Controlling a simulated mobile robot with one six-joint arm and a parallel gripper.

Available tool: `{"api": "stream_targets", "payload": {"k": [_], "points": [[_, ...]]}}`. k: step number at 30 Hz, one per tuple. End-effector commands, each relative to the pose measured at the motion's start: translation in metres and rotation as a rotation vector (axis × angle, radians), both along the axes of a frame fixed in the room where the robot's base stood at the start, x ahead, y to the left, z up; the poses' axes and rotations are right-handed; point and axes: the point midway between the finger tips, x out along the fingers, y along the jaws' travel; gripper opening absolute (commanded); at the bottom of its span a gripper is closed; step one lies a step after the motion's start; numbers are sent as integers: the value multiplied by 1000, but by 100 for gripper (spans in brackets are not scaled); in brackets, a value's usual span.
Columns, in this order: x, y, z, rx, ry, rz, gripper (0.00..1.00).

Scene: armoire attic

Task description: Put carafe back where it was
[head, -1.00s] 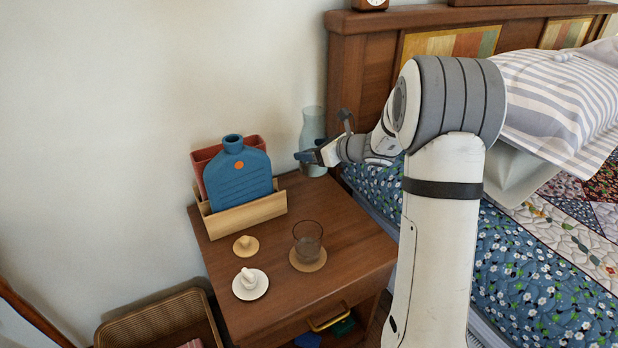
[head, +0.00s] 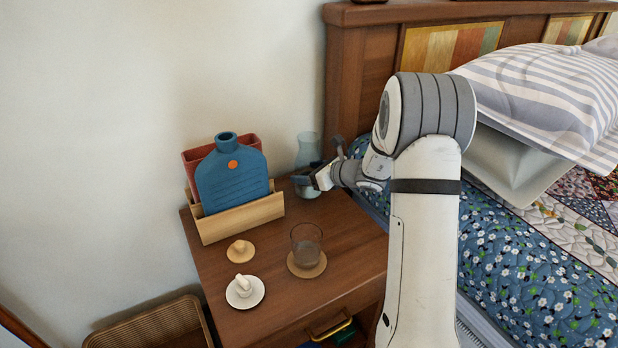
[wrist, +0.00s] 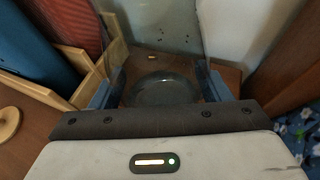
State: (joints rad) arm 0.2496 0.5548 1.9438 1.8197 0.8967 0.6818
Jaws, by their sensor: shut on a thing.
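The carafe (head: 308,152) is clear, bluish glass and stands upright at the back right of the nightstand (head: 268,245), near the headboard. My gripper (head: 309,181) is shut on its lower part from the front right. In the wrist view the round glass of the carafe (wrist: 163,90) lies between the two blue fingers. The gripper hides part of the carafe, and I cannot tell whether its base touches the wood.
A wooden holder (head: 243,218) with a blue bottle-shaped item (head: 232,178) stands just left of the carafe. In front are a glass on a coaster (head: 307,245), a wooden knob-topped lid (head: 240,250) and a white saucer (head: 246,292). The bed (head: 520,265) is to the right.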

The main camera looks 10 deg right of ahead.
Motion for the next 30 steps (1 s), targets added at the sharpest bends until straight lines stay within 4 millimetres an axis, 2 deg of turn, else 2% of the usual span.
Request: {"api": "stream_targets", "payload": {"k": [12, 13, 21, 30], "points": [[1, -1, -7, 1, -4, -1, 24], [0, -1, -7, 0, -1, -2, 72], [0, -1, -7, 1, -1, -2, 92], [0, -2, -2, 0, -1, -3, 92]]}}
